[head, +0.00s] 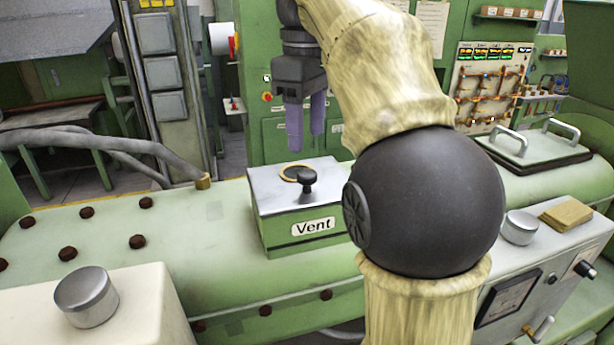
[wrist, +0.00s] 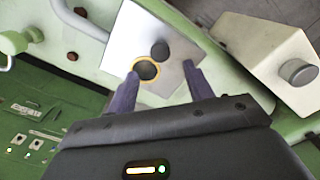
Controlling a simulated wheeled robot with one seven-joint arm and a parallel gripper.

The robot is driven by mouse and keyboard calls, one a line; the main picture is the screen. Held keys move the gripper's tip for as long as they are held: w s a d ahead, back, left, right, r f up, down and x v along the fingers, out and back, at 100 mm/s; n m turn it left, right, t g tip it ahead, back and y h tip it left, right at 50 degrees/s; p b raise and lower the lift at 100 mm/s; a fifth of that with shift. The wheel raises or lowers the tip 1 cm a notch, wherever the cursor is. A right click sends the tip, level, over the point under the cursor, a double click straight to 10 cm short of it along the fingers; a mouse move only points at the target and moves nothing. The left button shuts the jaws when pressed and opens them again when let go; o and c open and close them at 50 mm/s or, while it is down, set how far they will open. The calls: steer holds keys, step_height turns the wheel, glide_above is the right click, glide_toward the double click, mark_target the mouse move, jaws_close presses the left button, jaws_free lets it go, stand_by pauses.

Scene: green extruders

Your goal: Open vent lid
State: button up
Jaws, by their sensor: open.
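The green box labelled "Vent" (head: 312,226) stands on the large green extruder body, left of my arm. Its flat metal lid (head: 268,191) lies on top, with a black knob (head: 307,182) and a brass-coloured ring (head: 288,171) around a dark centre. The lid also shows in the wrist view (wrist: 128,40), with the knob (wrist: 160,49) and ring (wrist: 134,64) between and beyond my fingertips. My gripper (head: 306,140) is open and empty, with purple fingers pointing down above the far side of the lid. It looks apart from the knob.
A pale housing with a round metal cap (head: 86,297) stands at the front left. A control box with a gauge (head: 508,298) stands at the front right. Bolts (head: 137,241) dot the green body. A handled hatch (head: 535,143) lies behind at the right.

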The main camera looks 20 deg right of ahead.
mark_target(307, 173)
step_height(307, 173, down, 7)
steer(key=shift+b, duration=0.6)
steer(key=shift+r, duration=0.1)
jaws_close()
